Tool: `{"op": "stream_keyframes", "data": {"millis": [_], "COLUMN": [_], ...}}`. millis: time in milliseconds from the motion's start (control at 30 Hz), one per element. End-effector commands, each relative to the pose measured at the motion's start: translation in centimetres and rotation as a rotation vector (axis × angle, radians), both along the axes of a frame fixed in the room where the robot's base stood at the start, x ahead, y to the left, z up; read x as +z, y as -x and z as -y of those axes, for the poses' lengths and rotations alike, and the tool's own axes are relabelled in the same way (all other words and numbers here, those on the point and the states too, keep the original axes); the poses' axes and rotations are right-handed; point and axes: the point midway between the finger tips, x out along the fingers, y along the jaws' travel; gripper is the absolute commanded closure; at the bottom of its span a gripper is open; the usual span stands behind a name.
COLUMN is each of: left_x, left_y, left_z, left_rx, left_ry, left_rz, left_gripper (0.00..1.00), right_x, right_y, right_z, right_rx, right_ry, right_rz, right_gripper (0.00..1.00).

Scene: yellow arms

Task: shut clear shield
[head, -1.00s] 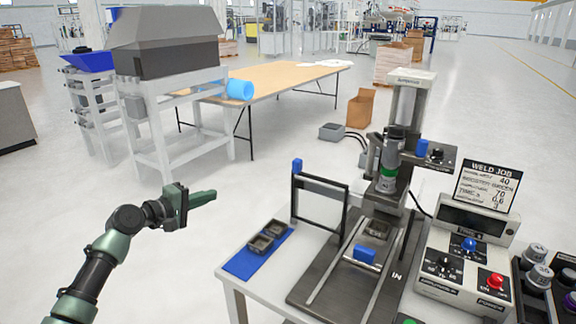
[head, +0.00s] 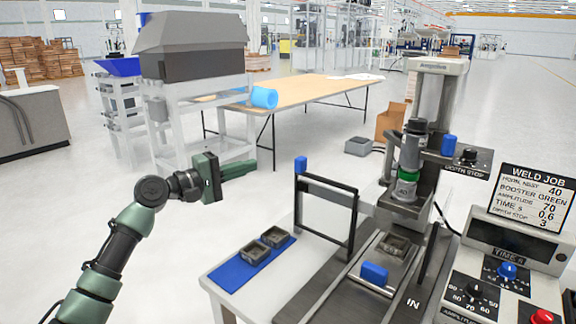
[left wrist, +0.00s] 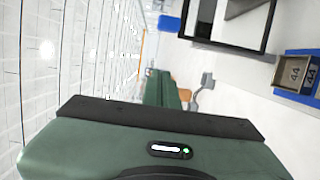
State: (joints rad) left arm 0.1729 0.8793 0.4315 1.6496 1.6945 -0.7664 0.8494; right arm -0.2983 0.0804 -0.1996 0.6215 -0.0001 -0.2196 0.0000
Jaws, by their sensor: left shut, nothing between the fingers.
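The clear shield is a see-through panel in a black frame (head: 325,184), standing upright on the left of the welding press (head: 410,165). A blue knob (head: 301,164) sits at its top left corner. My left gripper (head: 240,170) is shut and empty, left of the knob at about its height, with a gap between them in the picture. In the left wrist view, its green fingers (left wrist: 163,90) are together. The shield frame (left wrist: 222,46) and blue knob (left wrist: 169,23) appear at the top there. My right gripper is not in view.
A blue mat (head: 226,277) with two small grey parts lies left of the shield. A slide fixture with a blue handle (head: 374,274) sits under the press. A control box (head: 500,262) and weld job sign (head: 535,196) stand right. A wooden table (head: 310,92) is behind.

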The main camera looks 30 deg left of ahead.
Motion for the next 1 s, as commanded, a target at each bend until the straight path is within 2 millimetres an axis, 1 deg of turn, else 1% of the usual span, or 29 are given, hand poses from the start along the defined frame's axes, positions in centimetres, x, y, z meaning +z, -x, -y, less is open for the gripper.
{"op": "stream_keyframes", "data": {"millis": [33,200,400,467,500,600,700,833,1000], "left_x": [0.4,0.5,0.4,0.4,0.3,0.2,0.1,0.1,0.0], "left_y": [-0.8,-4.1,-7.5,-8.2,-7.9,-7.7,-7.7,-7.6,-7.6], "left_z": [0.3,1.3,2.5,2.9,3.7,5.0,5.9,6.5,6.6], "left_rx": [-0.001,0.000,0.000,0.000,-0.002,-0.002,0.000,0.001,0.001], "left_ry": [0.000,0.004,0.003,0.000,-0.002,-0.002,-0.002,0.000,-0.001], "left_rz": [0.001,0.002,0.001,0.000,-0.003,-0.003,-0.003,-0.001,-0.002], "left_gripper": [1.00,1.00,1.00,1.00,1.00,1.00,1.00,1.00,1.00], "right_x": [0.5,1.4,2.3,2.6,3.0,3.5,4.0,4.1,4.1], "right_y": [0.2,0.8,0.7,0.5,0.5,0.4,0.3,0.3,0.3], "right_z": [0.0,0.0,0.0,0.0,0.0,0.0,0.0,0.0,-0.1], "right_rx": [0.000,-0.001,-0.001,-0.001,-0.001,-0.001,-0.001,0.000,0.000], "right_ry": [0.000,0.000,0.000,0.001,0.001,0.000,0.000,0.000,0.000], "right_rz": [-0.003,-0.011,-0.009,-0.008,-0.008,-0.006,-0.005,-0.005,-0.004], "right_gripper": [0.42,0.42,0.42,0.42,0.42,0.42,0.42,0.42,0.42]}}
